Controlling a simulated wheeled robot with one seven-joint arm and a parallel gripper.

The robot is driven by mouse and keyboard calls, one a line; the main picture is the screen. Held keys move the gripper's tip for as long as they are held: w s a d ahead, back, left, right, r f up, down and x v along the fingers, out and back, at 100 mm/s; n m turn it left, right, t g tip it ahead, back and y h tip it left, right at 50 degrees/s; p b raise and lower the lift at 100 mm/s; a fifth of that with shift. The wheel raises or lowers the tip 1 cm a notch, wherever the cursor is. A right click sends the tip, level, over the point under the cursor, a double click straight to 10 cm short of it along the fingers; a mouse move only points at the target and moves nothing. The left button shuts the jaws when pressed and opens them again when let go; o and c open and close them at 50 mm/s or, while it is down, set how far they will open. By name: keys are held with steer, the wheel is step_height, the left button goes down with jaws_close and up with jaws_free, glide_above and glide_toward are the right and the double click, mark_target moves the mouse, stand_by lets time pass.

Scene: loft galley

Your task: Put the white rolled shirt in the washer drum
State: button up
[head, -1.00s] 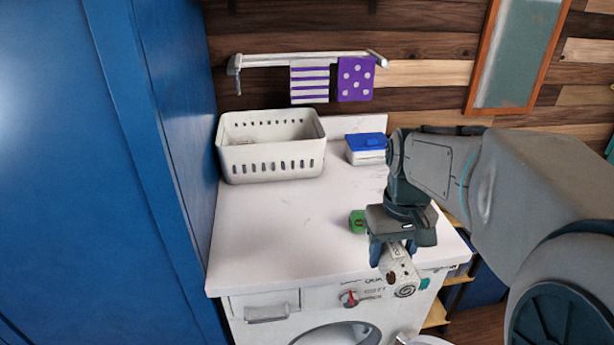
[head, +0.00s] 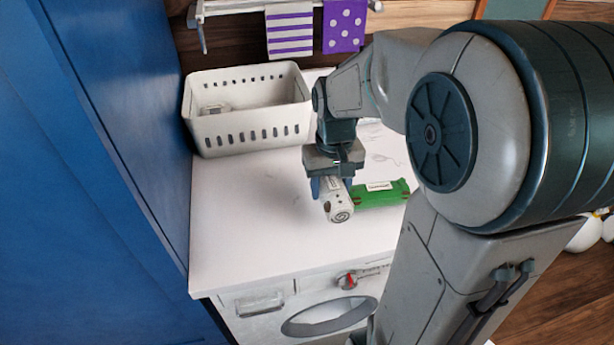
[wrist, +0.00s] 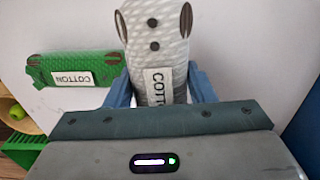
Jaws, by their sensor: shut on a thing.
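The white rolled shirt (head: 338,208) is a pale speckled roll with dark spots and a spiral end. My gripper (head: 332,186) is shut on it, over the white worktop; I cannot tell how high. In the wrist view the shirt (wrist: 155,30) stands out between the blue fingers (wrist: 160,88), with a "COTTON" label showing. The washer (head: 300,295) is under the worktop, and its round drum opening (head: 328,318) shows low in the head view, in front of and below my gripper. My arm hides the washer's right side.
A green "COTTON" roll (head: 380,194) lies on the worktop (head: 250,220) just right of the shirt. A white slotted basket (head: 248,110) stands at the back left. A tall blue cabinet (head: 90,150) bounds the left. The worktop's front left is clear.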

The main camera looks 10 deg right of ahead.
steer(key=w+a+f, duration=0.2)
steer(key=w, duration=0.1)
steer(key=shift+a+f, duration=0.2)
steer(key=shift+a, duration=0.1)
steer(key=shift+f+p, duration=0.35)
steer(key=shift+f, duration=1.6)
steer(key=shift+f, duration=0.2)
steer(key=o, duration=1.1)
steer(key=shift+o, duration=0.2)
